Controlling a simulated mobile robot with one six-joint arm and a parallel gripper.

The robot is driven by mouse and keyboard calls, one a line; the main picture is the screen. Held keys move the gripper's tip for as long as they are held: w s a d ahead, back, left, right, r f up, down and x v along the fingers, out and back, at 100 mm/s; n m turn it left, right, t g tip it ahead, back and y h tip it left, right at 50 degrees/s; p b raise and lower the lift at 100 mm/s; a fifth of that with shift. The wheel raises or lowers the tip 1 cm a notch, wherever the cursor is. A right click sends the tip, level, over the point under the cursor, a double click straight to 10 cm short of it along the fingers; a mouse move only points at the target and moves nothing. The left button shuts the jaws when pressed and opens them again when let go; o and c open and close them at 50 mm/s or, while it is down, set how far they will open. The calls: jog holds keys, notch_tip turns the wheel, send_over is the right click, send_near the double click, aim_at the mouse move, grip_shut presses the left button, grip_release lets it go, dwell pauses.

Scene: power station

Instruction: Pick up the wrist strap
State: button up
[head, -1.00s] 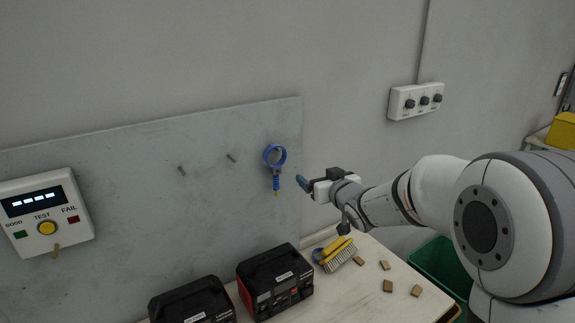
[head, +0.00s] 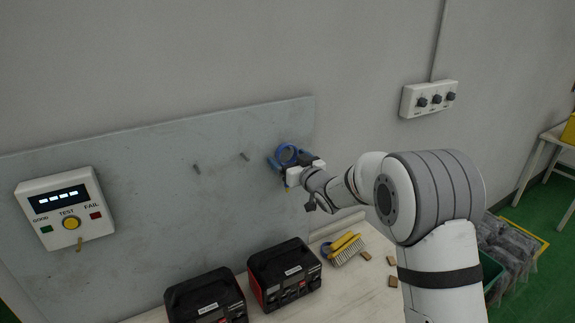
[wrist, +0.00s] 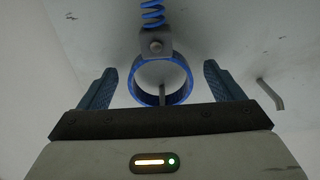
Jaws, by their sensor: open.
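The blue wrist strap (head: 287,153) hangs on a peg near the right edge of the grey wall panel, partly hidden by my gripper in the head view. In the wrist view the strap's ring (wrist: 161,82) shows with a grey snap block (wrist: 154,44) and a blue coiled cord (wrist: 152,13). My gripper (head: 283,164) is at the strap. In the wrist view my gripper (wrist: 158,86) is open, with one blue finger on each side of the ring and a gap on both sides. The grip is empty.
Two bare pegs (head: 244,157) stick out of the panel (head: 140,180) left of the strap. A tester box (head: 66,208) is mounted at the left. Two black-and-red units (head: 284,274), a yellow brush (head: 345,247) and small wooden blocks sit on the bench below.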

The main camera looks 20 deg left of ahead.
jog(key=shift+c, duration=0.5)
jog(key=c, duration=1)
jog(key=shift+o, duration=0.2)
jog(key=shift+r, duration=0.1)
